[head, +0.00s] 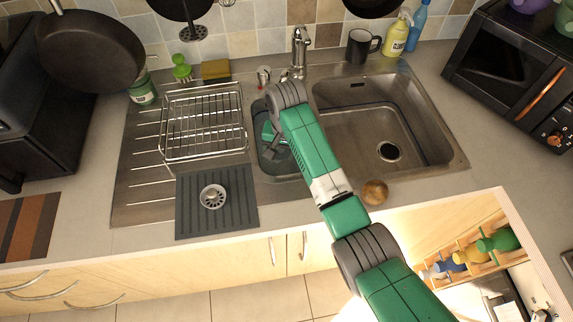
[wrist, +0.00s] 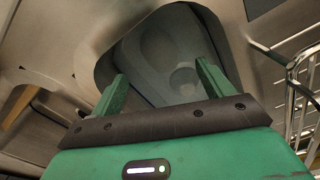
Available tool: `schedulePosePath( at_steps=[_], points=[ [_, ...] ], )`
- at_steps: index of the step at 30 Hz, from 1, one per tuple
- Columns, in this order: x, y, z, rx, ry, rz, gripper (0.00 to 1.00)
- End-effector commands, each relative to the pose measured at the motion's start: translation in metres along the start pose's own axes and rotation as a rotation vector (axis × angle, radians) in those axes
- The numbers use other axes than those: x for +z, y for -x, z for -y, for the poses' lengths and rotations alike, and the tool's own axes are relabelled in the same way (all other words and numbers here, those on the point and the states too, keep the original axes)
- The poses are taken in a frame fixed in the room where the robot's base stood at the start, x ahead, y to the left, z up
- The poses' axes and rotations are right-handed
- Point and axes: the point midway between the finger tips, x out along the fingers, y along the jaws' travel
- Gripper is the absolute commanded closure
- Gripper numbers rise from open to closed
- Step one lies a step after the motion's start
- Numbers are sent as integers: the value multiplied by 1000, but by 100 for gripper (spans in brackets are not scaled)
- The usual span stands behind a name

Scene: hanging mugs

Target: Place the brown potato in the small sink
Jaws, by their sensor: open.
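The brown potato (head: 375,192) looks round and rests at the front edge of the steel sink unit, right of my forearm. The small sink (head: 286,166) is the narrow middle basin, partly covered by my arm in the head view. My gripper (head: 268,134) is over or inside that basin, apart from the potato. In the wrist view my gripper (wrist: 161,74) is open, with nothing between its two green fingers. The small sink (wrist: 190,42) opens beyond the fingertips, with faint round shapes on its bottom. I cannot make out the potato in the wrist view.
A large sink (head: 360,125) lies to the right, with a faucet (head: 300,48) behind. A wire dish rack (head: 203,120) stands left of the small sink, also showing in the wrist view (wrist: 304,85). A dark mat (head: 235,200) with a strainer (head: 212,196) lies in front.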

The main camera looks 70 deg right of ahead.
Motion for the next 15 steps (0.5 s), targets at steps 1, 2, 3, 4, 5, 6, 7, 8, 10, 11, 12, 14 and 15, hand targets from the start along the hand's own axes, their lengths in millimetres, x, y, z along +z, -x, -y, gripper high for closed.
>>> schedulePosePath(
  at_steps=[1, 2, 3, 4, 5, 6, 7, 8, 10, 11, 12, 14, 15],
  points=[
    [-1, 11, 1, -2, 0, -4, 21],
    [-1, 16, 0, -1, 0, -2, 21],
    [-1, 22, 0, -1, 0, -3, 21],
    [0, 27, 0, 0, 0, -2, 21],
    [0, 30, 0, 0, 0, -2, 21],
    [0, 34, 0, 0, 0, -1, 21],
    [0, 36, 0, 0, 0, 0, 21],
    [0, 37, 0, 0, 0, 1, 21],
    [0, 39, 0, 0, 0, 0, 21],
    [0, 40, 0, 0, 0, 0, 21],
    [0, 40, 0, 0, 0, 0, 21],
    [0, 40, 0, 0, 0, 1, 21],
    [0, 40, 0, 0, 0, 0, 21]
  ],
)
